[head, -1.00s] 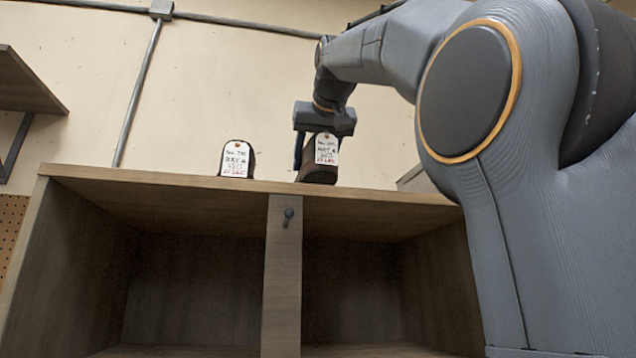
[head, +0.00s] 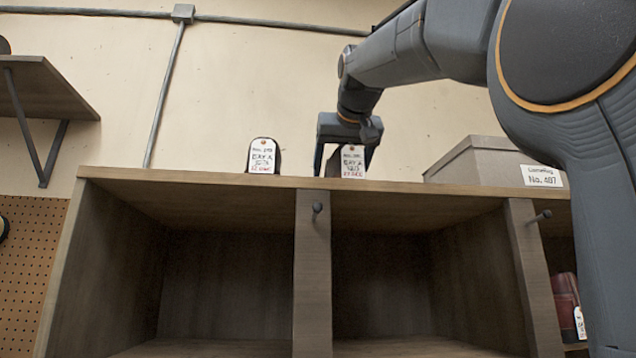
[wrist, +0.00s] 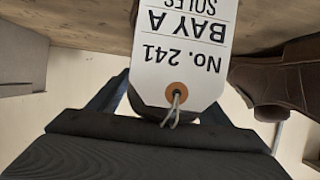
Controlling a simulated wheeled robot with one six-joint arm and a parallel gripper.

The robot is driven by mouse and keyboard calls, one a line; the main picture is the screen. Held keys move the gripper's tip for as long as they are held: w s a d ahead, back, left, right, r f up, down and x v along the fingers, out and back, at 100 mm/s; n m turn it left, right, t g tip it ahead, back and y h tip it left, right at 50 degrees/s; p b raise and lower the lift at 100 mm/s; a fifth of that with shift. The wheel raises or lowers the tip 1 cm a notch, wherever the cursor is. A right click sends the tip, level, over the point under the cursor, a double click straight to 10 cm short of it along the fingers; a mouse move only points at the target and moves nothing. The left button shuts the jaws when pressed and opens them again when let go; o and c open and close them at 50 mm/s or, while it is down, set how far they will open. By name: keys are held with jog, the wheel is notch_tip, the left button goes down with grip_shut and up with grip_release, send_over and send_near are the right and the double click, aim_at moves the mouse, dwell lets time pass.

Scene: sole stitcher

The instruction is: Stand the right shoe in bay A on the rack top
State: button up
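The right shoe, dark with a white hanging tag, stands roughly upright at the rack top (head: 215,179) in the head view. Its tag (head: 353,161) faces the camera; in the wrist view the tag (wrist: 184,50) reads "No. 241 BAY A" upside down and hides most of the shoe. My gripper (head: 347,160) points down with its fingers on both sides of this shoe, seemingly shut on it. The rack's front edge hides whether the sole touches. Another tagged shoe (head: 265,156) stands to the left, apart from it; a brown shoe shows in the wrist view (wrist: 275,80).
A grey-brown lidded box (head: 485,160) stands on the rack top to the right. Below are open compartments with a post peg (head: 317,207) and a tagged reddish-brown item (head: 566,300) at lower right. A wall shelf (head: 45,90) juts out at left.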

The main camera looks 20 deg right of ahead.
notch_tip(320, 180, up, 5)
jog(key=b, duration=0.3)
send_over(351, 156)
jog(key=w, duration=0.1)
jog(key=shift+d+f, duration=0.15)
jog(key=shift+d, duration=0.15)
